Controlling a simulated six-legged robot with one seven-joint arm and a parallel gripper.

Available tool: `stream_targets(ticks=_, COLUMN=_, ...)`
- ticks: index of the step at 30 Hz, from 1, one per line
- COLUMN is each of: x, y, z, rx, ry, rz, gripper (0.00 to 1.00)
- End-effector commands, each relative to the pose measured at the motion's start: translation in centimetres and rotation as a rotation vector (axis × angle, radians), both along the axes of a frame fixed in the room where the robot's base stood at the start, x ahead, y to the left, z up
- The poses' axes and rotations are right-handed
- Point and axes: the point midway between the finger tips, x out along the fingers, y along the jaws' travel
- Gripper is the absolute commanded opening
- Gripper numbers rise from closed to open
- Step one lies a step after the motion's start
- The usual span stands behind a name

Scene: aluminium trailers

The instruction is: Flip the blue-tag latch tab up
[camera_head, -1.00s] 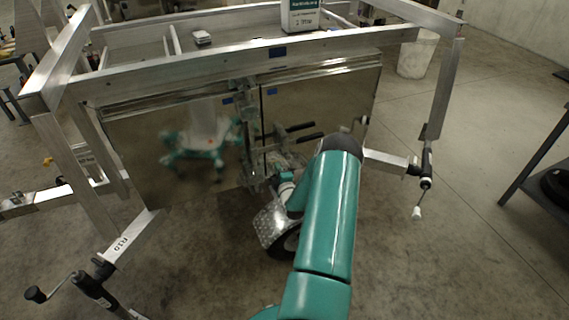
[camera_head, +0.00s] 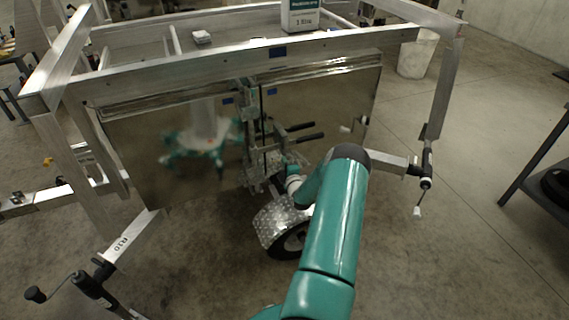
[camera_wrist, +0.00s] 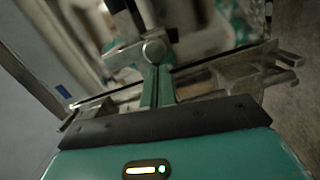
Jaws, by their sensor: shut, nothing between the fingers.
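The two mirror-like trailer doors (camera_head: 165,150) stand closed, with metal latch hardware (camera_head: 250,125) along the seam between them. Blue tags sit beside the seam, one on the left door (camera_head: 227,100) and one on the right door (camera_head: 272,91). A blue tag (camera_wrist: 63,91) also shows at the left of the wrist view. I cannot make out which small piece is the latch tab. My gripper (camera_wrist: 157,80) is shut and empty, close to blurred metal hardware; contact cannot be told. In the head view my gripper (camera_head: 289,168) is low by the seam, partly hidden by my arm.
A wheel fender (camera_head: 280,222) lies below. Aluminium frame posts with cranks (camera_head: 427,165) stand on both sides. A white box (camera_head: 300,17) rests on top.

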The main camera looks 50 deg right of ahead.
Motion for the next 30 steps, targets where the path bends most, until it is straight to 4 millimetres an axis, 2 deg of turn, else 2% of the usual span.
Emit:
stream_targets(ticks=20, x=-0.2, y=-0.6, z=-0.2, rx=-0.099, ry=0.058, rz=0.003, gripper=0.0)
stream_targets(ticks=30, x=-0.9, y=-1.7, z=-0.5, rx=-0.278, ry=0.164, rz=0.006, gripper=0.0)
